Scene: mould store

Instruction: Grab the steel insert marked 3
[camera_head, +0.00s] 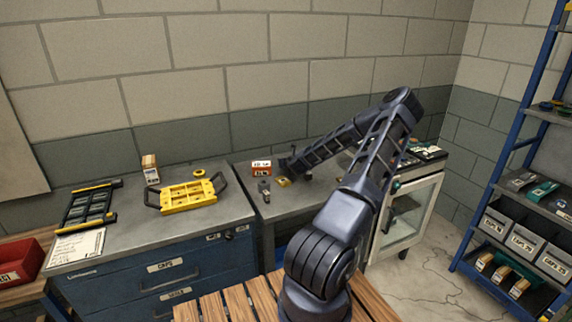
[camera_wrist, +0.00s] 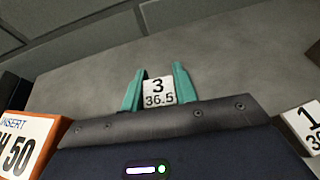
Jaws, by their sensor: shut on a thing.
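The steel insert marked 3 (camera_wrist: 159,92) shows its white label, reading "3" and "36.5", in the wrist view. My gripper (camera_wrist: 157,80) has teal fingers closed on either side of it. I cannot tell whether the insert still touches the grey bench. In the head view my gripper (camera_head: 287,167) is low over the middle bench, and the insert cannot be made out there. A second insert, marked 1 (camera_wrist: 307,124), lies at the right edge of the wrist view, apart from my fingers and partly cut off.
An orange and white insert box (camera_wrist: 30,143) stands close on the left in the wrist view. It also shows on the bench in the head view (camera_head: 261,168). Small parts (camera_head: 264,188) stand before it. A yellow tray (camera_head: 188,195) sits on the left bench. The wall is behind.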

